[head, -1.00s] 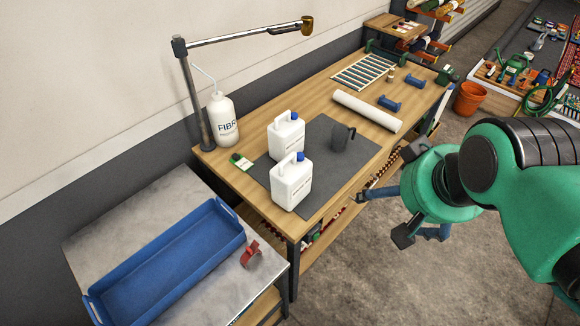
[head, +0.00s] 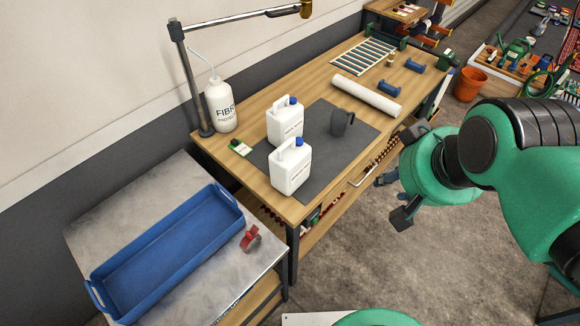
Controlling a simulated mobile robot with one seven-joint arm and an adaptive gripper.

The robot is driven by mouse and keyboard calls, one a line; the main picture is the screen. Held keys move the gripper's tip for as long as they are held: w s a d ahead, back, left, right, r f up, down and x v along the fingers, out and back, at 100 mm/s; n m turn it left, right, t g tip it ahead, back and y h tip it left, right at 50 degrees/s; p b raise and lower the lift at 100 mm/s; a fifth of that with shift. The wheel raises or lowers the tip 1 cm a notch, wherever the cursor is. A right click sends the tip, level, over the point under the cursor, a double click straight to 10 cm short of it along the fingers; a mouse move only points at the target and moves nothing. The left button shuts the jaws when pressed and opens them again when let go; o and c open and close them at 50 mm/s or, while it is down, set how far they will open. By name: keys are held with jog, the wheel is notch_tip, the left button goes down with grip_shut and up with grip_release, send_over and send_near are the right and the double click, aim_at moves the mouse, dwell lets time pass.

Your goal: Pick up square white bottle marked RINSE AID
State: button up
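Two square white bottles with blue caps and handles stand upright on the dark mat (head: 335,165) on the wooden bench. The nearer bottle (head: 291,170) is in front of the farther bottle (head: 284,122) and overlaps it in the picture. Their label print is too small to read, so I cannot tell which is marked RINSE AID. My gripper (head: 388,190) is off the bench's front edge, to the right of both bottles and apart from them. My green wrist partly hides it, and its opening does not show clearly.
A dark mug (head: 342,122) stands right of the bottles. A white wash bottle (head: 221,106) and a lamp post (head: 190,85) stand behind left. A white roll (head: 367,95) lies farther along. A blue tray (head: 165,250) and red tape dispenser (head: 251,239) sit on the side table.

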dwell(0.3)
jog(key=w+d+r+n+t+h+p, duration=0.1)
jog(key=w+d+r+n+p, duration=0.2)
jog(key=w, duration=0.7)
jog(key=w+d+r+n+t+p, duration=0.1)
jog(key=w+r+n+t+p, duration=0.3)
jog(key=w, duration=0.7)
jog(key=w+d+r+n+g+h+p, duration=0.15)
jog(key=w+n+p, duration=0.3)
jog(key=w, duration=0.55)
jog(key=w+a+f+n+y+p, duration=0.6)
jog(key=w+a+f+n, duration=0.1)
jog(key=a+n, duration=0.3)
jog(key=s+a+f+n+g+y+p, duration=0.4)
jog(key=s+a+f+n+g+p, duration=0.1)
jog(key=f, duration=0.6)
jog(key=s+a+n+g, duration=0.1)
jog(key=s+n+g, duration=0.1)
jog(key=s+g, duration=0.1)
jog(key=shift+s+a, duration=0.35)
jog(key=shift+s, duration=0.15)
